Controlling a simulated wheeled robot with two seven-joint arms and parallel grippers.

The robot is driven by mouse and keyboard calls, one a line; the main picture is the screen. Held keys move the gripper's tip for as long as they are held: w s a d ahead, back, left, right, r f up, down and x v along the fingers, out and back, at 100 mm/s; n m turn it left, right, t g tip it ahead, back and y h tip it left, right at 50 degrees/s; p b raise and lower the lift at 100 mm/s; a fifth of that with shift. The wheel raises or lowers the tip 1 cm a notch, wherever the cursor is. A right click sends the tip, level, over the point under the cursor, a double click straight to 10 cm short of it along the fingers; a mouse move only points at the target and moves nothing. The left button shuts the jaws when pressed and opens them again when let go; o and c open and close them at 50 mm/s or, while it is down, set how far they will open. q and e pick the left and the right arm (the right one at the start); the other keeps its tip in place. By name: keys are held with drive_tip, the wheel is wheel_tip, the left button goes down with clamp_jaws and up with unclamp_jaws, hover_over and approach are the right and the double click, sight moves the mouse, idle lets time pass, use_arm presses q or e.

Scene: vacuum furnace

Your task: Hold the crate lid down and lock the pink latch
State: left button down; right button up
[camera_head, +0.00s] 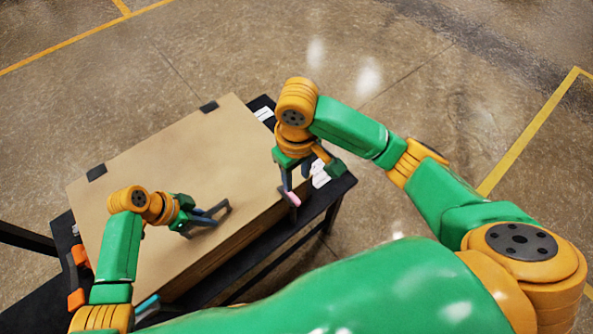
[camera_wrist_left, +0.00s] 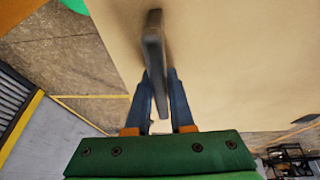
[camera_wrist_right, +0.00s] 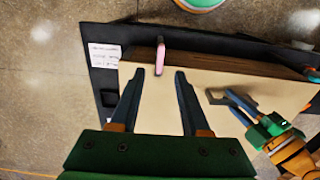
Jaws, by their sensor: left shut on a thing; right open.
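The crate (camera_head: 205,262) is a tan box with a flat tan lid (camera_head: 150,150), which appears to lie closed on it. My left gripper (camera_head: 212,214) is shut on the dark handle (camera_wrist_left: 153,45) on the lid; its fingers stand on both sides of it in the left wrist view. The pink latch (camera_wrist_right: 160,58) is at the crate's front edge, near the right end; it also shows in the head view (camera_head: 294,199). My right gripper (camera_wrist_right: 158,76) is open, with its fingertips on either side of the latch's lower end in the picture. Contact cannot be told.
The crate stands on a black table (camera_head: 340,187) with white paper labels (camera_head: 320,178) at its right end. Orange parts (camera_head: 77,298) and a teal piece (camera_head: 147,305) show at the left. Two black pieces (camera_head: 208,106) sit on the lid's far edge. Open floor surrounds the table.

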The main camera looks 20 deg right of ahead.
use_arm(q)
drive_tip(key=shift+w+a+r, duration=0.1)
drive_tip(key=shift+w+r, duration=0.1)
drive_tip(key=shift+w, duration=0.1)
use_arm(e)
wheel_tip(320, 180, up, 2)
drive_tip(key=shift+s+r, duration=0.1)
drive_tip(key=shift+r, duration=0.1)
use_arm(q)
drive_tip(key=c, duration=0.9)
unclamp_jaws()
drive_tip(key=shift+o, duration=1)
drive_tip(key=shift+w+f, duration=0.2)
drive_tip(key=shift+w+a+f, duration=0.15)
drive_tip(key=shift+s, duration=0.3)
use_arm(e)
drive_tip(key=shift+w+a+f, duration=0.1)
drive_tip(key=shift+w+f, duration=0.1)
drive_tip(key=shift+w, duration=0.15)
